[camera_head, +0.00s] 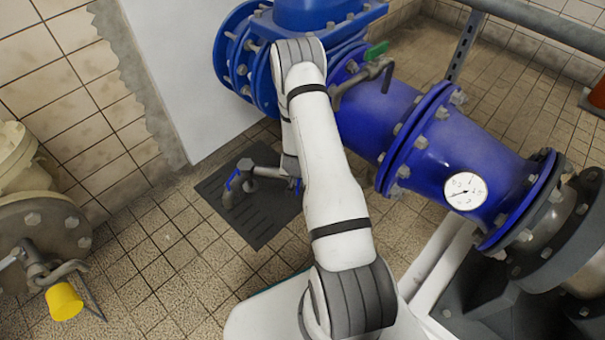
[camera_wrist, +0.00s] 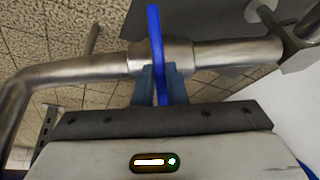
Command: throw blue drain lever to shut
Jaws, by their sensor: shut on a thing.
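The blue drain lever (camera_wrist: 154,35) is a thin flat blue handle on a metal drain pipe (camera_wrist: 92,69). In the wrist view it stands upright in the picture, crossing the pipe roughly at a right angle. My gripper (camera_wrist: 158,80) is shut on the lever's lower part, one finger on either side. In the head view the bent drain pipe (camera_head: 268,172) sits low over a dark floor grate. Small blue pieces show there on the pipe and beside my wrist; I cannot tell which is the lever. My arm hides the gripper there.
The large blue pipe (camera_head: 380,120) with bolted flanges and a gauge (camera_head: 465,191) runs to the right of my arm. A yellow cup-like thing (camera_head: 64,301) hangs at lower left. Tiled floor is clear around the grate (camera_head: 262,221).

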